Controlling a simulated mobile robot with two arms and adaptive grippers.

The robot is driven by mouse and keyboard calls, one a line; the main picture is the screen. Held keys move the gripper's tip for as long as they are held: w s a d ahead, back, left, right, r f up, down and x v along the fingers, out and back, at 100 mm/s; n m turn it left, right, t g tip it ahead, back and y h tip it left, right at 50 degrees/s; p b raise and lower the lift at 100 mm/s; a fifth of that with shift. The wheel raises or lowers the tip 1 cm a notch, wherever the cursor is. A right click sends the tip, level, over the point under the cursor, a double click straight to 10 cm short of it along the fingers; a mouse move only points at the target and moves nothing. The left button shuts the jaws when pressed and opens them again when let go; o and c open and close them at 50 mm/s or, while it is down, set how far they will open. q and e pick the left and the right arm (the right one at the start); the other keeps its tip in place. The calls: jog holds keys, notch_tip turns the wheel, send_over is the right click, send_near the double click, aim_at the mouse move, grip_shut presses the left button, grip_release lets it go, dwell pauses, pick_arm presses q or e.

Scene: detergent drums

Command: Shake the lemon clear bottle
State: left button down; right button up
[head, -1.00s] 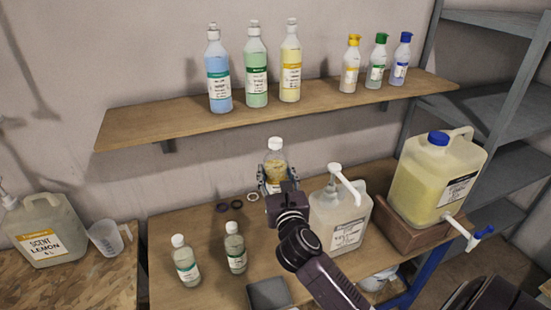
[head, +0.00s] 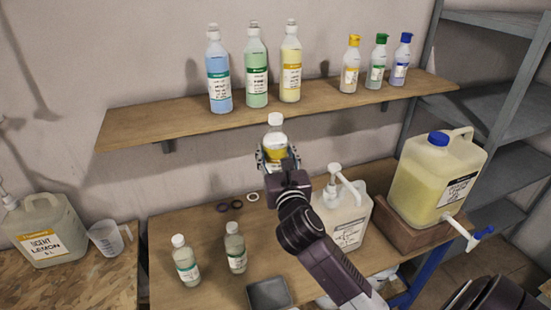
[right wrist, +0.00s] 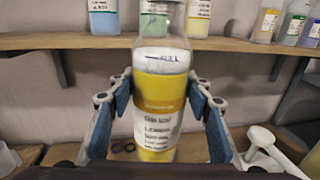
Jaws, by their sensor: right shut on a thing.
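The lemon clear bottle (head: 275,138) has a white cap and a yellow label band. In the right wrist view the bottle (right wrist: 160,110) stands upright between the blue finger pads, with a "FULL" line near its top and yellow contents. My right gripper (head: 274,160) is shut on it and holds it above the table, in front of the wall and below the shelf. The gripper also shows in the right wrist view (right wrist: 160,118). The gripper hides the bottle's lower part in the head view. My left gripper is not in view.
A wooden shelf (head: 170,124) with several bottles runs close behind the held bottle. A large yellow jug (head: 436,180) stands at right.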

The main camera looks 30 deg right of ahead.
aim_at(275, 168)
notch_tip(275, 168, down, 6)
jog(key=shift+s, duration=0.1)
notch_tip(275, 168, up, 8)
jog(key=shift+r, duration=0.2)
notch_tip(275, 168, down, 8)
jog(key=shift+f, duration=0.1)
jog(key=shift+r, duration=0.2)
